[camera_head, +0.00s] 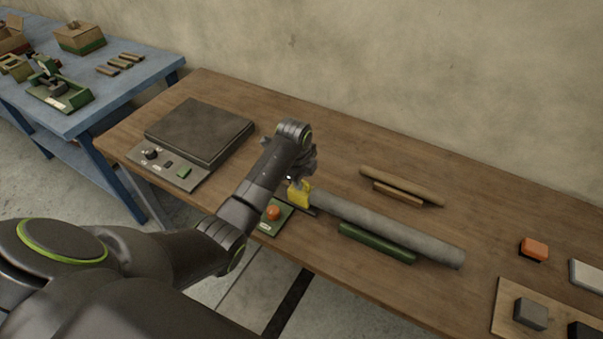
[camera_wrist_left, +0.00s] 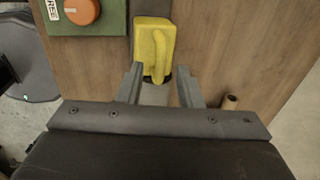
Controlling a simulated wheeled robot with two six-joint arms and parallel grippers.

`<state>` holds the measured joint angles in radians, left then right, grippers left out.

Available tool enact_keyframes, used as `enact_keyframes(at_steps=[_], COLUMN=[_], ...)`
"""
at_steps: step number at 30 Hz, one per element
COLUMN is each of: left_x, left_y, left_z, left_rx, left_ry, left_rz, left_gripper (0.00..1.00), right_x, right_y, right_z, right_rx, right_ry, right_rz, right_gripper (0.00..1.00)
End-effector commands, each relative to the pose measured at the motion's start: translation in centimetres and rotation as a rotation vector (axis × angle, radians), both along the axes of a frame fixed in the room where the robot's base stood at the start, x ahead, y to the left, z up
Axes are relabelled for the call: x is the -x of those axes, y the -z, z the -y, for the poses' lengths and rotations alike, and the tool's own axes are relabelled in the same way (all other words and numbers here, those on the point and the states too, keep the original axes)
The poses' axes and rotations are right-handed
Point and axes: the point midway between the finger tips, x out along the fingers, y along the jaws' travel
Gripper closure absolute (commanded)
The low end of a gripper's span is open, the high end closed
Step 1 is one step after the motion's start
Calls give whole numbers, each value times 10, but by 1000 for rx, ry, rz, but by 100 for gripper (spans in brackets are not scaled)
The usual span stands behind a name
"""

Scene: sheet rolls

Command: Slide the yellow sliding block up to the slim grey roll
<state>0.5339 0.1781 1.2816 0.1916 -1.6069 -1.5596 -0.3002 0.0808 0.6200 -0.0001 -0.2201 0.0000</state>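The yellow sliding block (camera_head: 300,195) stands at the left end of the slim grey roll (camera_head: 385,226) on the wooden table. In the left wrist view the yellow block (camera_wrist_left: 154,40), with a raised handle, lies just beyond my fingertips. A short grey piece, apparently the roll (camera_wrist_left: 154,95), shows between the fingers. I cannot tell whether block and roll touch. My left gripper (camera_wrist_left: 160,72) is open, its fingers apart on either side of the roll's end. In the head view my left wrist hides most of the fingers. My right gripper is not in view.
A green plate with an orange knob (camera_head: 273,213) is beside the block. A dark-topped scale-like device (camera_head: 200,132) stands left. Orange and grey blocks are at the right.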

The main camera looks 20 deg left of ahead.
Motion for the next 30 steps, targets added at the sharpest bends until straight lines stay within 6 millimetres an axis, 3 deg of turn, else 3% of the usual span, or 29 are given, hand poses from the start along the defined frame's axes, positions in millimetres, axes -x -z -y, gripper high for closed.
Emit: enact_keyframes(at_steps=[8, 20, 22, 30], left_x=[4, 22, 25, 31], left_y=[-26, -117, -132, -160], left_z=[-1, -2, -2, -2], left_rx=[-1, -3, -1, 0], left_ry=[1, 1, 0, 0], left_rz=[5, 7, 1, -1], left_gripper=[67, 67, 67, 67], right_x=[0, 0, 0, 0], right_y=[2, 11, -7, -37], right_z=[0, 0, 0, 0], right_rx=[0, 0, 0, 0], right_ry=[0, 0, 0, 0], right_rz=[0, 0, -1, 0], right_gripper=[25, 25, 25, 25])
